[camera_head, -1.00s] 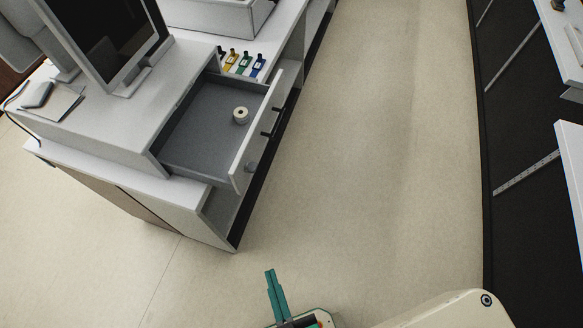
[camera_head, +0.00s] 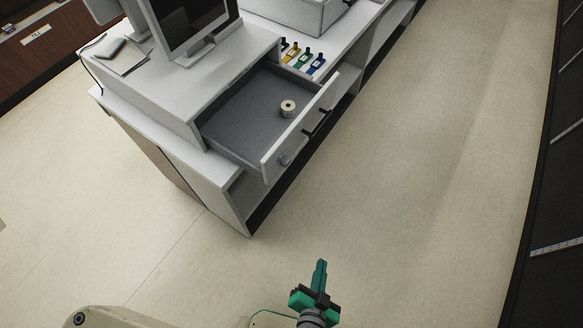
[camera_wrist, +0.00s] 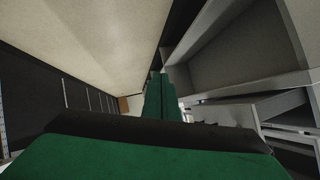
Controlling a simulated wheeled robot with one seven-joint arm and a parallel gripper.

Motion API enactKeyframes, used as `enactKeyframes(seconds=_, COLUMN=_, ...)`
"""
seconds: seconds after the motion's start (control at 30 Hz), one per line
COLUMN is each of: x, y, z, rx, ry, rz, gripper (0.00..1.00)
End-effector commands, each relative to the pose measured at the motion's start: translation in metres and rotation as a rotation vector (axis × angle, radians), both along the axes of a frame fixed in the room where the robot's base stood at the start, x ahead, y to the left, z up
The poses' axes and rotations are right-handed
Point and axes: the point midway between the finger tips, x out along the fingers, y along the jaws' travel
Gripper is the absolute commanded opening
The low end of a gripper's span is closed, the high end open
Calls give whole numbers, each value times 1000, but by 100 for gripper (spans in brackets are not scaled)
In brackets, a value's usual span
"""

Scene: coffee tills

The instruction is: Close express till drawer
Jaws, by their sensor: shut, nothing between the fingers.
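The till drawer (camera_head: 235,128) stands pulled out from the white counter under the monitor. Its white front (camera_head: 298,130) carries a dark bar handle (camera_head: 317,123) and a round lock or knob near its lower left end. A small white paper roll (camera_head: 288,108) sits inside on the grey floor. My green gripper (camera_head: 320,265) is shut and empty over the floor, in front of the drawer and apart from it. In the wrist view its green fingers (camera_wrist: 160,98) lie together, and grey counter parts show to their right; which part is the drawer is hard to tell.
A monitor (camera_head: 190,25) stands on the counter (camera_head: 165,85) above the drawer. Several coloured tags or clips (camera_head: 302,57) lie beside the drawer. Open floor (camera_head: 400,160) lies to the right, up to a dark unit (camera_head: 555,200) at the right edge.

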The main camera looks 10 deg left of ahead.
Motion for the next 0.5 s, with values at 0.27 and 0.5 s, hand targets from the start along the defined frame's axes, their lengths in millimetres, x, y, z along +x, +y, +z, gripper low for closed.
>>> enactKeyframes(seconds=0.27, x=67, y=5, z=-56, rx=410, ry=167, rz=-21, gripper=0)
enactKeyframes(seconds=0.5, x=127, y=25, z=-39, rx=768, ry=249, rz=96, gripper=0)
